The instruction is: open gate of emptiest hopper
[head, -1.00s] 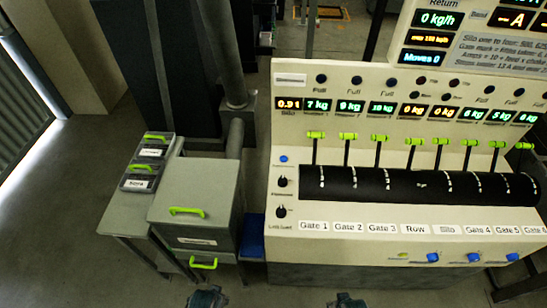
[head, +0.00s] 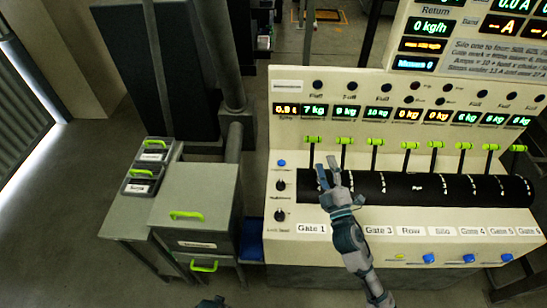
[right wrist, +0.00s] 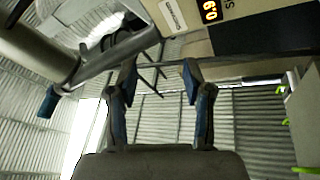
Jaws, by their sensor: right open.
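The control panel (head: 330,250) has a row of levers with green knobs, all standing up from a black roller (head: 400,186). These include the Gate 1 lever (head: 312,139), Gate 2 lever (head: 344,140), Gate 3 lever (head: 375,141), Gate 4 lever (head: 463,145), Gate 5 lever (head: 491,147) and Gate 6 lever (head: 519,148). Displays read about 7, 9 and 10 kg for gates 1 to 3; the right ones show lower numbers, hard to read. My right gripper (head: 327,170) is open and empty before the Gate 1 and 2 levers, hiding the Gate 2 label. My left gripper (head: 210,303) barely shows.
A grey cabinet (head: 195,195) with green handles stands left of the panel, beside small labelled bins (head: 152,150). Blue buttons (head: 428,258) line the panel's front. A grey pipe (head: 232,150) rises behind the cabinet. The floor at left is clear.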

